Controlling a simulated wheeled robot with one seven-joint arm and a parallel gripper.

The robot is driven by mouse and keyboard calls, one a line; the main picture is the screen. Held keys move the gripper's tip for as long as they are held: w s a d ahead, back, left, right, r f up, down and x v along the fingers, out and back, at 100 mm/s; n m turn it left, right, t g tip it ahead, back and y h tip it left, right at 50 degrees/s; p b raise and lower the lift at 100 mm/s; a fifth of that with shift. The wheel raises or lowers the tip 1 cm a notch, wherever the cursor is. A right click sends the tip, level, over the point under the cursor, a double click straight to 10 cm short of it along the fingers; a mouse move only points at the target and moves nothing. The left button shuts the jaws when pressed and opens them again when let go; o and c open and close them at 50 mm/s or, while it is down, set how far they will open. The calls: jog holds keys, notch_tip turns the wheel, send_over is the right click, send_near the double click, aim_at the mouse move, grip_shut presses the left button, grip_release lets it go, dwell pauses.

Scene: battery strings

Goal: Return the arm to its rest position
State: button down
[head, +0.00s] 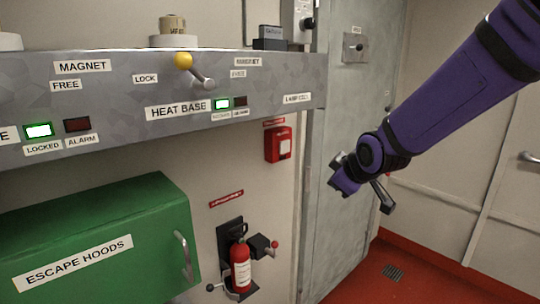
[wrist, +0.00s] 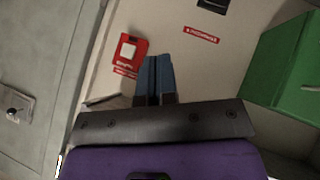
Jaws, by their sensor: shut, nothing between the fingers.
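My arm (head: 440,90) is purple with black joints and reaches in from the upper right in the head view. Its wrist end hangs in the air in front of the grey door, right of the control panel. My gripper (wrist: 154,66) shows in the wrist view as two blue fingers pressed together, with nothing between them. In the head view the fingers are mostly hidden behind the wrist. The gripper touches nothing that I can see.
A grey panel (head: 120,105) with labels, lights and a yellow-knobbed lever (head: 183,61) spans the left. Below are a green box (head: 95,235) labelled ESCAPE HOODS, a fire extinguisher (head: 240,266) and a red call box (head: 278,145). The red floor (head: 430,275) at right is clear.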

jog(key=s+d+r+m+g+h, duration=0.1)
jog(key=s+d+r+m, duration=0.2)
jog(key=s, duration=0.6)
jog(key=s+d+r+m+g, duration=0.1)
jog(key=s+d+r+m, duration=0.2)
jog(key=s+d, duration=0.3)
jog(key=s+d+r+m+g+h, duration=0.1)
jog(key=s+d+r+m, duration=0.2)
jog(key=s, duration=1.1)
jog(key=shift+d+m+g+h, duration=0.3)
jog(key=shift+d+m+g, duration=0.1)
jog(key=shift+d+m, duration=0.65)
